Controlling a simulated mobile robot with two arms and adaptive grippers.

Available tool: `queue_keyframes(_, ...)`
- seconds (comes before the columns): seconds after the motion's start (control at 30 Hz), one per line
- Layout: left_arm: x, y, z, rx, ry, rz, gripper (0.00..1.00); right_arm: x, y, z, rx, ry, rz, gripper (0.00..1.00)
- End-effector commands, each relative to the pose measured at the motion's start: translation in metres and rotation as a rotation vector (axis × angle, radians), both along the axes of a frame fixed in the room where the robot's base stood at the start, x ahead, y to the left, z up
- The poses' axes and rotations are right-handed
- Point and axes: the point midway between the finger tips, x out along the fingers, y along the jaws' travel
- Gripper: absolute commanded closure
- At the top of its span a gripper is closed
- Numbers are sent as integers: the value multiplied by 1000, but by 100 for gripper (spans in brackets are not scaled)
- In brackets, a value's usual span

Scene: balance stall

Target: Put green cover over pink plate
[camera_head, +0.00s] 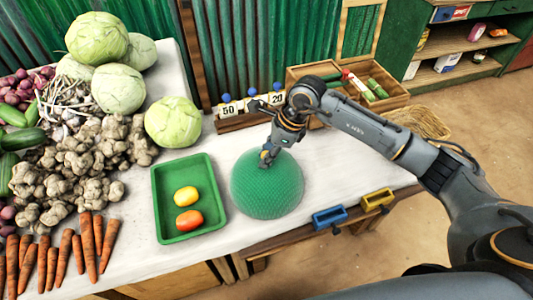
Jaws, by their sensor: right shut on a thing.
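The green cover (268,190) is a mesh dome on the white table, right of the green tray. My right gripper (266,158) is at the top of the dome, shut on it. The pink plate is not visible in this view; I cannot tell whether it lies beneath the cover. My left gripper is not in view.
The green tray (158,222) holds a yellow and a red fruit. Cabbages, ginger and carrots (88,245) fill the left. A wooden crate (391,92) and number cards stand behind. Blue (329,217) and yellow (377,200) bins hang at the front edge.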

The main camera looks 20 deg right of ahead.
Motion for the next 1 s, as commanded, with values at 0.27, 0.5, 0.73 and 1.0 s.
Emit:
queue_keyframes(0.27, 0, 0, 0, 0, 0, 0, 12, 0, 0, 1, 1, -1, 0, 100)
queue_keyframes(0.5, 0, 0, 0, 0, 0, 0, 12, 0, 0, 1, 1, -1, 0, 62)
queue_keyframes(0.73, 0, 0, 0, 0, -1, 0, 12, 0, 0, 1, 0, -1, 0, 50)
queue_keyframes(1.0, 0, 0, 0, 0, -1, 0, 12, 0, 0, 0, 0, 0, 0, 23)
